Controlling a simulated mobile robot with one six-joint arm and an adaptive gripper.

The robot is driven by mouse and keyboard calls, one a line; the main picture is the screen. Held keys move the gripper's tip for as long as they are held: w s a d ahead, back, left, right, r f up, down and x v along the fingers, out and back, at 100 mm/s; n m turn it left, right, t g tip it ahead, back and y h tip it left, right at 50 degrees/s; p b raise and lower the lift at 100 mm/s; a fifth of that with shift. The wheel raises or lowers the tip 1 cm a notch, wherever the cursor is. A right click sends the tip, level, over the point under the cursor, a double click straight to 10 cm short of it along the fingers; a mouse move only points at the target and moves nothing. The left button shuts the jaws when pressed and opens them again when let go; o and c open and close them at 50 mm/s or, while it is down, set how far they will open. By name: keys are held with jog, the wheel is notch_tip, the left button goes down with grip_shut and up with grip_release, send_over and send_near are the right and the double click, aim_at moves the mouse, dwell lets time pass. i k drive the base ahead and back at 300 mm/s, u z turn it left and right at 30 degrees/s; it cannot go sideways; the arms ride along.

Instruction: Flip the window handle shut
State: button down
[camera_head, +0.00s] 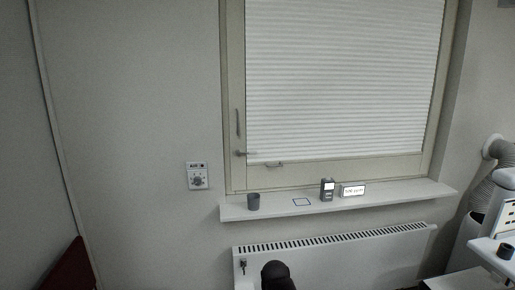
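The window (235,60) has a pale frame and a lowered white pleated blind. A small window handle (248,153) sits on the left side of the frame, low down. It points sideways to the right, roughly level, over the blind's edge. A slim upright grey bar (238,122) is on the same frame side just above it. My gripper cannot be made out. Only a dark rounded part, which seems to be of my arm, shows at the bottom edge, well below the handle and apart from it.
The white sill (400,194) below the window carries a dark cup (253,201), a blue-outlined square (301,202), a small grey device (327,190) and a display sign (353,190). A radiator (340,250) is below. A wall dial (198,180) is left. White equipment (497,245) stands right.

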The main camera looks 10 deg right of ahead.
aim_at(238, 153)
jog(key=z, duration=0.3)
jog(key=i, duration=1.25)
jog(key=u, duration=0.2)
